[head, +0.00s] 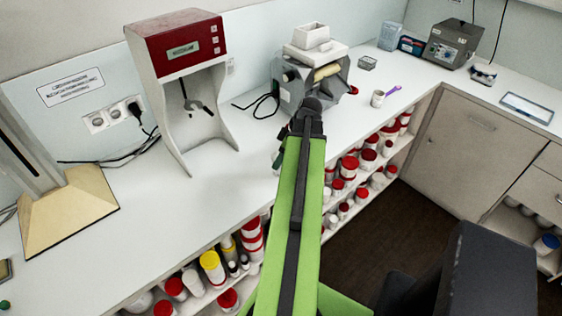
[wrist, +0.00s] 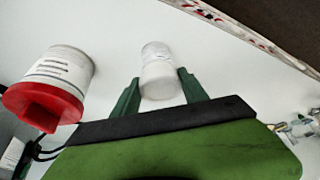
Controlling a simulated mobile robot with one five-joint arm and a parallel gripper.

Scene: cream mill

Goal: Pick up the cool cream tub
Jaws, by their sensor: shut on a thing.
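A small plain white tub (wrist: 158,70) sits between the two dark green fingers of my gripper (wrist: 158,78) in the wrist view. The fingers are shut on its sides. I take it to be the cream tub; no label is readable. I cannot tell whether its base touches the white counter. In the head view my arm hides the held tub and most of my gripper.
A grey mill (head: 312,82) stands on the counter (head: 215,205) just beyond my arm. A red and white dispenser (head: 180,55) is to the left. A white mug (head: 378,99) and purple spoon (head: 393,90) lie to the right. Shelves of jars run below the counter edge.

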